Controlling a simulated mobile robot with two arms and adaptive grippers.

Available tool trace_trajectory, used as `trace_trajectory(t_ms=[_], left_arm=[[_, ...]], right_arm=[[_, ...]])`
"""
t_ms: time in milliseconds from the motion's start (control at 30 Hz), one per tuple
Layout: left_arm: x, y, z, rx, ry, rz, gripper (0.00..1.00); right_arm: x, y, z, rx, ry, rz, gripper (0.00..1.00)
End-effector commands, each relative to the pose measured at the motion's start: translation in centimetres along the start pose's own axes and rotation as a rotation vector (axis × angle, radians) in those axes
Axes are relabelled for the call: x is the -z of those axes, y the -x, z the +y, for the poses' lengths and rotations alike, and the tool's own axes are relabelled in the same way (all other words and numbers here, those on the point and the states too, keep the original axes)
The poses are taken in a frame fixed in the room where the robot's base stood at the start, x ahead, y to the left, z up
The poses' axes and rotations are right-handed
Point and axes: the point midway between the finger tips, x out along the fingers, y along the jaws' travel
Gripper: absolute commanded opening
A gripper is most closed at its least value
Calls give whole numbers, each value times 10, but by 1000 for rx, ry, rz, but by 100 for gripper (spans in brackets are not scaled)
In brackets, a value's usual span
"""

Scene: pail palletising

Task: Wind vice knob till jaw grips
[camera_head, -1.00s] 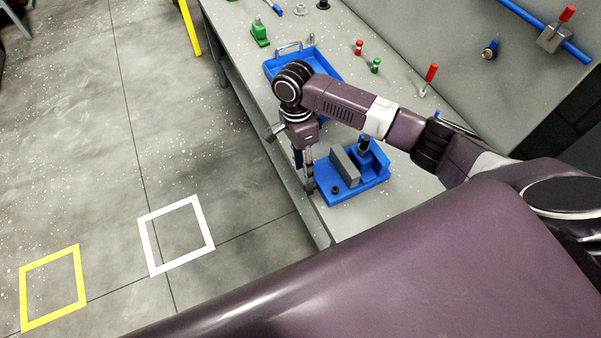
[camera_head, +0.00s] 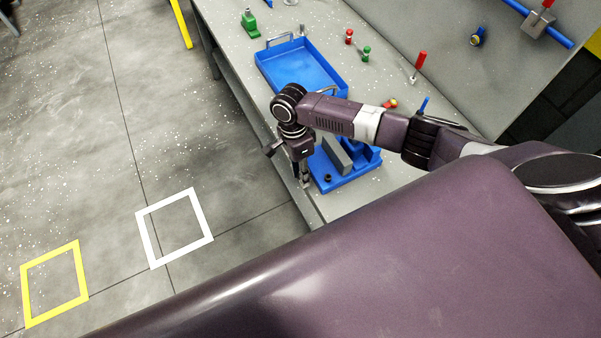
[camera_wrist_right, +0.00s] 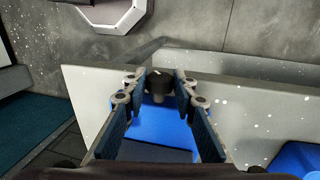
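The blue vice (camera_head: 350,180) lies near the bench's front corner, with a grey jaw block (camera_head: 337,155) on its base. My right forearm hides its back part. A small dark stud (camera_head: 328,177) sits on the base. My right gripper (camera_head: 305,183) points down at the vice's left end. In the right wrist view its two fingers (camera_wrist_right: 160,92) stand apart, one on each side of a black knob (camera_wrist_right: 159,84) with a pale mark on top. Narrow gaps seem to show beside the knob; contact cannot be told. My left gripper is not in view.
A blue tray (camera_head: 267,61) with handles stands farther along the grey bench (camera_head: 225,28). A green item (camera_head: 249,24), red-topped and green-topped pieces and a red-handled lever (camera_head: 418,66) stand around it. The floor at left is open, with white and yellow marked squares.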

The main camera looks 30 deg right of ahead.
Motion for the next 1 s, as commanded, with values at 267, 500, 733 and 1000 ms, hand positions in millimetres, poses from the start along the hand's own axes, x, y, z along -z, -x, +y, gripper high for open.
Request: trace_trajectory(t_ms=[267,500,733,1000], left_arm=[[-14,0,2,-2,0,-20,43],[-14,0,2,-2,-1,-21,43],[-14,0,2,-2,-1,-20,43],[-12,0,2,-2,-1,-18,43]], right_arm=[[0,-1,1,9,1,1,1],[0,-3,5,124,3,1,1],[0,-3,6,230,1,0,1],[0,-2,6,245,0,0,1]])
